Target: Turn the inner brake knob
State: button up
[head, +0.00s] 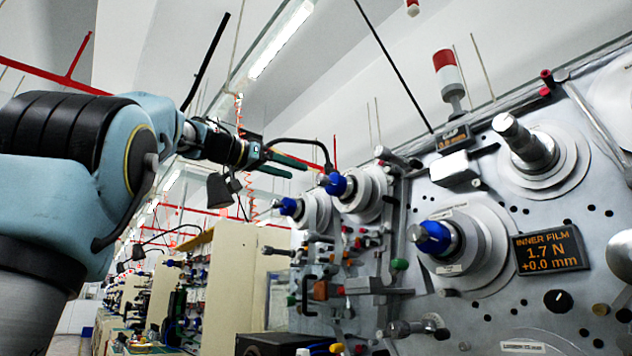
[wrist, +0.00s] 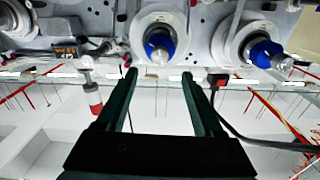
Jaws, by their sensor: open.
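A small round black knob (head: 558,301) with a white mark sits on the machine's panel. It is just below the display (head: 548,250) reading "INNER FILM 1.7 N +0.0 mm". I cannot read a label that names it as the inner brake knob. My gripper (head: 300,169) is open and empty, in the air left of the panel, well away from the knob. In the wrist view, my gripper's two dark green fingers (wrist: 159,75) are apart, with nothing between them. I cannot make out the knob in that view.
A blue-tipped spindle (head: 432,238) stands out left of the display; two more are further left. A grey spindle (head: 525,142) juts out above. A red-and-white beacon (head: 449,75) stands on top. The wrist view, upside down, shows two spindle hubs beyond my fingers.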

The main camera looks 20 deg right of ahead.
aim_at(318, 179)
jog(key=p+x, duration=0.3)
jog(key=x, duration=0.5)
jog(key=shift+w+d+p, duration=0.1)
jog(key=shift+d+p, duration=0.2)
jog(key=shift+p, duration=0.1)
jog(key=shift+w+d+f, duration=0.1)
jog(key=shift+d, duration=0.35)
grip_shut()
